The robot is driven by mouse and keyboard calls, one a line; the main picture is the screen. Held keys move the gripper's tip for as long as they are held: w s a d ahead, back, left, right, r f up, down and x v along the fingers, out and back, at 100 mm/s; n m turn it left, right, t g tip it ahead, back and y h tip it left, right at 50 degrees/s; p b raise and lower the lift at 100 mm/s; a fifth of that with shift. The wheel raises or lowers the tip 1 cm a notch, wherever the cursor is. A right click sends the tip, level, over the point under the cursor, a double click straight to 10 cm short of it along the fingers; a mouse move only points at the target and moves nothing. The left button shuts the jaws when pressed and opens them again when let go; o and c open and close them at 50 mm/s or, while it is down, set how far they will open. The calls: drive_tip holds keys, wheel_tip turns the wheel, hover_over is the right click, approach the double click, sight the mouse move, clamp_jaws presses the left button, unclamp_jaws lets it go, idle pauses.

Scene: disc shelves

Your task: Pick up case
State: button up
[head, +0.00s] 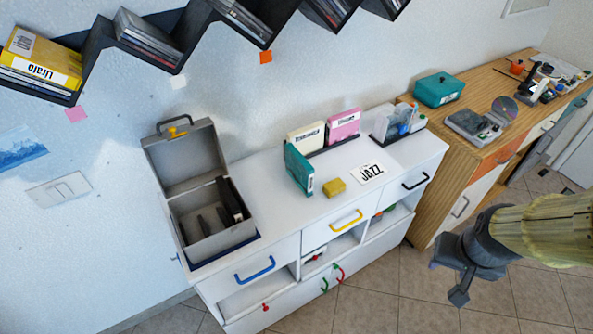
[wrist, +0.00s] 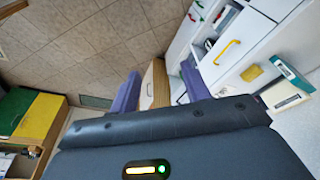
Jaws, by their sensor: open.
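A teal case (head: 299,169) stands upright on the white cabinet top (head: 270,222); it also shows at the right of the wrist view (wrist: 293,77). A cream case (head: 307,137) and a pink case (head: 343,126) stand in a dark holder behind it. An open grey box (head: 203,217) with its lid raised holds some dark items at the cabinet's left end. My gripper (head: 447,281) is open and empty, over the floor in front of the cabinet, well apart from all the cases. Its fingers (wrist: 160,88) also show in the wrist view.
A yellow block (head: 334,187) and a JAZZ card (head: 367,173) lie beside the teal case. A clear-sided organiser (head: 398,123) stands behind them. Zigzag wall shelves (head: 185,35) hold discs above. A wooden counter (head: 480,110) adjoins on the right. The tiled floor (head: 375,295) in front is clear.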

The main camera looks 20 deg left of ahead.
drive_tip(key=w+a+f+n+t+y+b, duration=0.2)
drive_tip(key=w+a+f+n+b, duration=0.1)
drive_tip(key=w+a+f+b, duration=0.4)
drive_tip(key=w+a+f+n+t+y+b, duration=0.25)
drive_tip(key=w+f+n+b, duration=0.2)
drive_tip(key=f, duration=0.35)
drive_tip(key=w+a+f+n+t+y+b, duration=0.1)
drive_tip(key=a+f+n+t+y+b, duration=0.1)
drive_tip(key=a+y+b, duration=0.7)
drive_tip(key=a+n+t+y, duration=0.1)
drive_tip(key=a, duration=0.5)
drive_tip(key=shift+w, duration=0.4)
drive_tip(key=shift+t, duration=0.25)
